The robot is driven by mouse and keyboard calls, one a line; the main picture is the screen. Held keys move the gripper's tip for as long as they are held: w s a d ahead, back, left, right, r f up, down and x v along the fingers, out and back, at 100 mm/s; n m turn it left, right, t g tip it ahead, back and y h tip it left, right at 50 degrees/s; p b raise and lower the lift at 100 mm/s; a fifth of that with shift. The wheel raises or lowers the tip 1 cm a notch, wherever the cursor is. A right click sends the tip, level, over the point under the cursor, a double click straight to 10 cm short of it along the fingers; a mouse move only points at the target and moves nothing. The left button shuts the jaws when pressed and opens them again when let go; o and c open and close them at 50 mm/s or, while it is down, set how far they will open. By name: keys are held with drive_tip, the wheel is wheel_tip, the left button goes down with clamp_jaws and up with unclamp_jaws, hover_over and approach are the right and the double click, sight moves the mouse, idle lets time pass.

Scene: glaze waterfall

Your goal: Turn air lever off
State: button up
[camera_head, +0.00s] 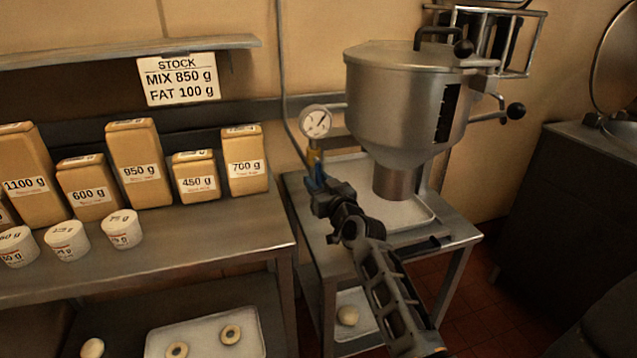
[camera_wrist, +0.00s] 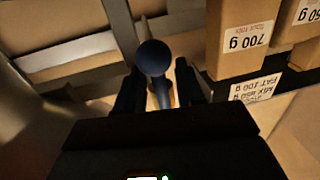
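The air lever (camera_head: 316,178) is blue and sits below a round pressure gauge (camera_head: 315,122) and a yellow fitting (camera_head: 313,157), left of the steel hopper. In the wrist view the lever's round blue knob (camera_wrist: 153,58) and stem lie between the fingers of my gripper (camera_wrist: 160,88). A gap shows beside the stem, so the fingers look open around it; contact with either finger is unclear. In the head view my gripper (camera_head: 321,192) is right at the lever and partly hides its lower end.
The steel hopper (camera_head: 400,105) with black-knobbed handles stands on a small metal table (camera_head: 455,228) behind my arm. A shelf to the left holds boxes (camera_head: 135,165) and white tubs (camera_head: 67,240). A tray (camera_head: 240,345) with rings lies below. A stock sign (camera_head: 180,79) hangs on the wall.

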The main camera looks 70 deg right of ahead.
clamp_jaws()
